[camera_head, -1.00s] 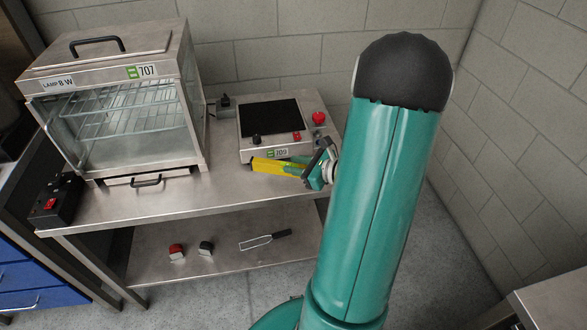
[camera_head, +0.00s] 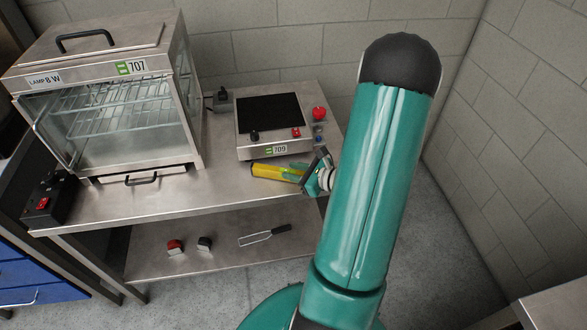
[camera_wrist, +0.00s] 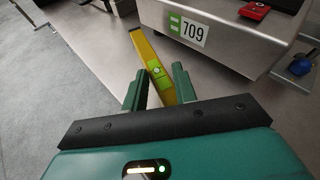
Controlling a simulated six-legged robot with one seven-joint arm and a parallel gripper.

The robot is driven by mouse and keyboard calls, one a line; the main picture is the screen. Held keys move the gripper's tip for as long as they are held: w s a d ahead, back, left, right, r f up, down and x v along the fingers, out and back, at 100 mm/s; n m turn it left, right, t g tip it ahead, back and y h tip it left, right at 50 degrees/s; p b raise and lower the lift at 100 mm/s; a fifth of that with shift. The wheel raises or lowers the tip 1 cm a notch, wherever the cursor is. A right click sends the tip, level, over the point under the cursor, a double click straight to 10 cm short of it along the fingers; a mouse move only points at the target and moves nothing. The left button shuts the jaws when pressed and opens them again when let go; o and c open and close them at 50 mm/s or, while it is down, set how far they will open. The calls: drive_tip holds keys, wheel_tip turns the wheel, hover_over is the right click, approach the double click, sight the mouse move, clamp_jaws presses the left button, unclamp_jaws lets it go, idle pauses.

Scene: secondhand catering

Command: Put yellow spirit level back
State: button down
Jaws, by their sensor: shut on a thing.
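The yellow spirit level (camera_head: 272,172) is in front of the hotplate marked 709, over the steel table's upper shelf. In the wrist view the level (camera_wrist: 149,62) runs away from me between the two green fingers, with a green vial near its middle. My gripper (camera_head: 304,174) is shut on the near part of the level; it also shows in the wrist view (camera_wrist: 160,85). I cannot tell whether the level touches the shelf. My arm hides the table's right end in the head view.
The hotplate (camera_head: 270,149) stands close behind the level. A glass-fronted warming cabinet (camera_head: 108,120) stands left, with a black switch box (camera_head: 52,198). Bare steel (camera_head: 225,185) lies between. The lower shelf (camera_head: 215,262) holds red and dark blocks and a black-handled tool (camera_head: 266,236).

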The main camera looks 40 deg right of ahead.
drive_tip(key=shift+w+f, duration=0.1)
drive_tip(key=shift+w, duration=0.1)
drive_tip(key=shift+s, duration=0.15)
drive_tip(key=c, duration=1.1)
unclamp_jaws()
drive_tip(key=shift+f, duration=0.1)
